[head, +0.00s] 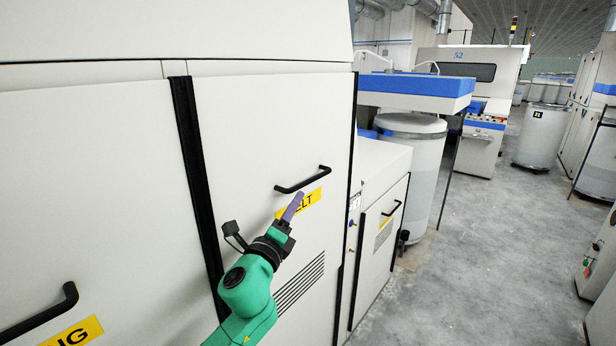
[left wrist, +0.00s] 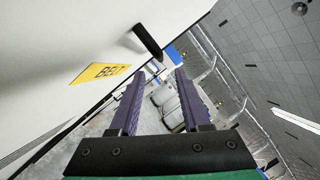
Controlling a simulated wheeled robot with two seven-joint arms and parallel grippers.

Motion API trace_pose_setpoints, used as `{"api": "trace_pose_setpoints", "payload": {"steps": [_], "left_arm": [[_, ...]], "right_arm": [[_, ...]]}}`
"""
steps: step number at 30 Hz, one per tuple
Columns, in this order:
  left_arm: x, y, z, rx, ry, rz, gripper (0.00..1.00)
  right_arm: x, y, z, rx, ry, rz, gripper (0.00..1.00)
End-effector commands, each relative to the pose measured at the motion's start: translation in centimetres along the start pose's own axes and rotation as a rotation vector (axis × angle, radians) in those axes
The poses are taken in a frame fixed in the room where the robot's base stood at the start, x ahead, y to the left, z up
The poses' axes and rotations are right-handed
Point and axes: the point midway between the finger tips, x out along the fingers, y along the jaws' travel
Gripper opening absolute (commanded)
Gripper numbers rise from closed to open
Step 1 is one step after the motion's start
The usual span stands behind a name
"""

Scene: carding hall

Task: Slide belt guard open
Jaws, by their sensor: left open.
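The belt guard (head: 240,130) is a large off-white panel with a black strip along its left edge. My left gripper (head: 294,206) is just below the handle, in front of the label. In the left wrist view its purple fingers (left wrist: 155,92) are apart with nothing between them. My right gripper is not in view.
Another panel with a black handle (head: 40,315) and a yellow label (head: 75,333) is at the lower left. A lower cabinet (head: 378,235) with its own handle stands to the right. A white can (head: 415,165) is beyond it.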

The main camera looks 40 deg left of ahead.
Motion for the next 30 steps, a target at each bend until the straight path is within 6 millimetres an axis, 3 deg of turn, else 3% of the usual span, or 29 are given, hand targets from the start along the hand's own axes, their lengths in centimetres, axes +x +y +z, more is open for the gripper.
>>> {"api": "trace_pose_setpoints", "payload": {"steps": [3,10,15,22,24,26,30], "left_arm": [[3.5,-0.5,0.3,-0.003,-0.002,-0.001,0.47],[8.8,-0.2,0.2,-0.004,-0.003,0.001,0.47],[10.3,0.0,0.0,-0.004,0.001,0.002,0.47],[10.4,0.1,-0.1,-0.004,0.002,0.002,0.47],[10.3,0.1,-0.1,-0.004,0.001,0.002,0.20],[10.3,0.1,-0.1,-0.004,0.001,0.002,0.00],[10.3,0.1,-0.1,-0.004,0.001,0.002,0.00]], "right_arm": [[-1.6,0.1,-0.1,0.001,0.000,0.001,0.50],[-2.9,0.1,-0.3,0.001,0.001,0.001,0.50],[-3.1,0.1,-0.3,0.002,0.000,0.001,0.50],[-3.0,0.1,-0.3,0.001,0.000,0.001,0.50],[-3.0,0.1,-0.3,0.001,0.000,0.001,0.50],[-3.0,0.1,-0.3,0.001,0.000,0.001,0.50],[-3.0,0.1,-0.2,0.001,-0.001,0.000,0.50]]}}
